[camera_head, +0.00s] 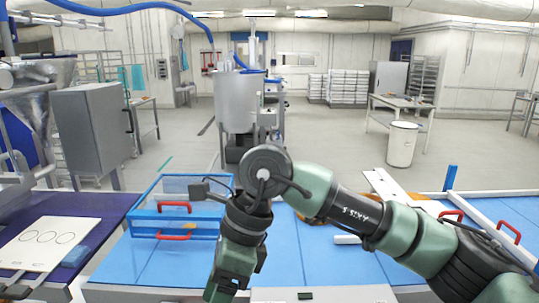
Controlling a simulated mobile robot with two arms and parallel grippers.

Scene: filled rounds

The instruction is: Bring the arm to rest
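My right arm, green and dark grey, comes in from the lower right and bends at a round joint in the middle of the head view. From there its forearm hangs down over the blue work surface (320,265). My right gripper (232,278) is at the bottom centre, pointing down. Its fingertips are not clear, so I cannot tell if it is open or shut, and I see nothing held in it. A dark shape sits at the bottom left edge; I cannot make out a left gripper there.
A blue-framed clear crate (160,222) with red handles stands left of my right arm. A white board (62,222) with three circles lies at the far left on a dark purple surface (95,203). Red handles (509,231) show at the right. A steel vessel (238,100) stands behind.

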